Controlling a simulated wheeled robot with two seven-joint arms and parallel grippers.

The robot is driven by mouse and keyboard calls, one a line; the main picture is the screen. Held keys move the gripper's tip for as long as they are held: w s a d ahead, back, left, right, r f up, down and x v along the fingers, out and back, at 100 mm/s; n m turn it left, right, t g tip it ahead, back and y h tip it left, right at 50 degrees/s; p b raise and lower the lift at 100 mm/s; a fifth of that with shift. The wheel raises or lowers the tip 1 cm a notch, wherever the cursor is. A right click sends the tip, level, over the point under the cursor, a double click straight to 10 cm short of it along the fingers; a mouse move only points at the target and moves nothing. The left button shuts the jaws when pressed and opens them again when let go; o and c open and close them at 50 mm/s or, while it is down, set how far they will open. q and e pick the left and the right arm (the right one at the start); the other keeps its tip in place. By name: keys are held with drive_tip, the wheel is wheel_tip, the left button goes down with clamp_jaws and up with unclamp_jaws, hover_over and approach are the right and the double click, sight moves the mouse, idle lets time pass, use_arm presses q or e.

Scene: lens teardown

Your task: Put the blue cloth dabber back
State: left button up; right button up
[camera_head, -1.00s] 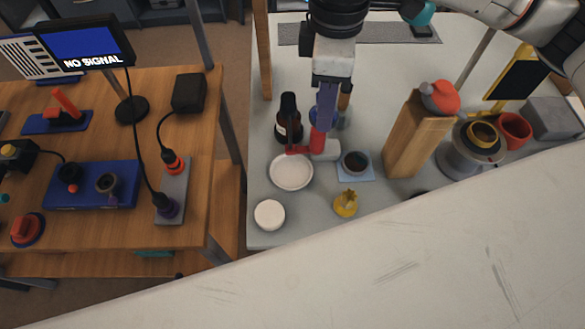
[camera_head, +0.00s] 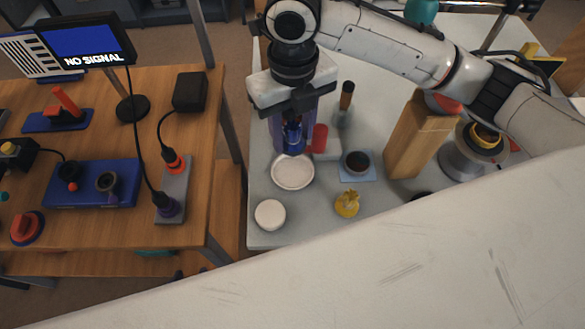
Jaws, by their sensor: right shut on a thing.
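My right gripper (camera_head: 292,128) comes in on the arm from the right and points down behind the white round dish (camera_head: 293,173). It is shut on a dark blue thing (camera_head: 292,140), which looks like the blue cloth dabber. The fingers and wrist cover much of it, and I cannot tell whether its lower end touches anything. The dark bottle seen earlier is hidden behind the gripper. My left gripper is not in view.
Close right of the gripper are a red piece (camera_head: 320,137) and a white block (camera_head: 326,151). A small dark cup (camera_head: 356,163), a yellow piece (camera_head: 347,204), a white disc (camera_head: 270,214) and a tall wooden block (camera_head: 417,140) stand nearby.

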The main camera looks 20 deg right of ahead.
wheel_tip(320, 180, down, 6)
drive_tip(key=shift+r, duration=0.25)
drive_tip(key=shift+f, duration=2.3)
drive_tip(key=shift+f, duration=0.1)
drive_tip(key=o, duration=0.7)
drive_tip(key=shift+o, duration=0.2)
wheel_tip(320, 180, up, 12)
drive_tip(key=shift+r, duration=0.15)
